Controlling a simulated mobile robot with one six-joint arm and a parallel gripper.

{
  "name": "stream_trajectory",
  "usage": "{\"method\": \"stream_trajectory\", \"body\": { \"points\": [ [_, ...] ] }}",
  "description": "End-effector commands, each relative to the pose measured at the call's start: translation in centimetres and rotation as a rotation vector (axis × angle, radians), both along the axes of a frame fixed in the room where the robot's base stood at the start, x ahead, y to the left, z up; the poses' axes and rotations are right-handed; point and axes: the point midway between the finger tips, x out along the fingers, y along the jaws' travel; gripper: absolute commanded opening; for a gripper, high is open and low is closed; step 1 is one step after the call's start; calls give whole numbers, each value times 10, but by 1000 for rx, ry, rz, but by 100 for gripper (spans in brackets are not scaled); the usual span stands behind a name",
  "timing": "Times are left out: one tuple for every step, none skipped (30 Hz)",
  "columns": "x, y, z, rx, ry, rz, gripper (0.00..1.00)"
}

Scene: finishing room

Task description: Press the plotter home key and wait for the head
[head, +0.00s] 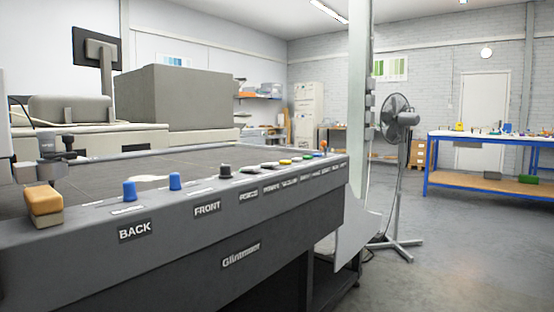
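The dark grey plotter (290,222) fills the left and middle foreground, with its flat bed (200,163) behind the front rail. A grey carriage (58,146) at the far left, above the bed, may be the plotter head. A tan-orange block (44,206) is below it at the rail. My gripper is not in view.
A pedestal fan (398,118) stands beside a pale column (359,100). A blue-framed bench (465,140) is at right. The right foreground floor (450,265) is clear.

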Motion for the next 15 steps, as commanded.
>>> {"method": "stream_trajectory", "body": {
  "points": [
    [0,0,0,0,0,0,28],
    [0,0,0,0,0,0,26],
    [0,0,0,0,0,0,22],
    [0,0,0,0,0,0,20],
    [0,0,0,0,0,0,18],
    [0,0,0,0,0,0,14],
    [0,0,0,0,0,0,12],
    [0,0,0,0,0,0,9],
    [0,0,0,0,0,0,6],
    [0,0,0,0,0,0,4],
    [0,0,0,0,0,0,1],
    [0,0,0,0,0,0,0],
    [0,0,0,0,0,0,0],
    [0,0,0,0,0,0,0],
    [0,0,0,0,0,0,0]
  ]
}}
